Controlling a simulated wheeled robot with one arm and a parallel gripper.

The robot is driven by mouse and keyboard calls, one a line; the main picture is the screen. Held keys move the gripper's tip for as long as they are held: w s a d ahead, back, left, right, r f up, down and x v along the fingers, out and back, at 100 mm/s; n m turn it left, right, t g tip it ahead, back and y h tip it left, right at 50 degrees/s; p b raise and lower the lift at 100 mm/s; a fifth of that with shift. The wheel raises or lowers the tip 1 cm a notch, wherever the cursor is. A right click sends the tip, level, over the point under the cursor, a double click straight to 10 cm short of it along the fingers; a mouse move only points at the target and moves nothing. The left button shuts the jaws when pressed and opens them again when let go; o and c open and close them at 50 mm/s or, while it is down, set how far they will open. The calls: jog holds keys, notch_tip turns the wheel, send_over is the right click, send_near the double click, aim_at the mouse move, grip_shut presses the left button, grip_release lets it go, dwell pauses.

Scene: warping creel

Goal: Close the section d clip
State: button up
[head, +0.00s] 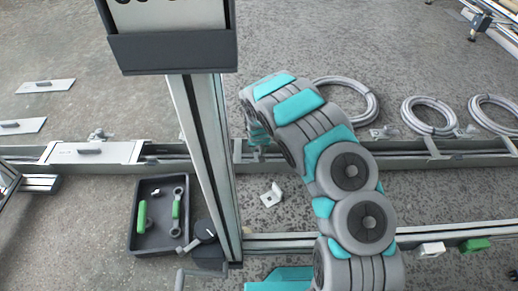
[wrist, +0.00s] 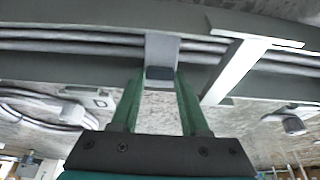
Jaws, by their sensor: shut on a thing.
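My gripper (wrist: 160,90) shows in the wrist view with two green fingers on either side of a grey clip (wrist: 162,50). The fingertips are at the clip's dark end block (wrist: 159,73), shut on it. The clip's strap lies across the cable channel (wrist: 70,60) at its edge. In the head view my gripper (head: 258,132) is at the channel (head: 330,160), just right of the upright post, partly hidden by my arm. No section letter is readable, and whether the clip is latched cannot be told.
Another pale strap (wrist: 232,72) crosses the channel at a slant beside the clip. An upright post (head: 205,150) stands left of my arm. A black tool tray (head: 133,245) and a small white bracket (head: 271,196) lie in front. Cable coils (head: 430,115) lie behind the channel.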

grip_shut()
dwell(0.5)
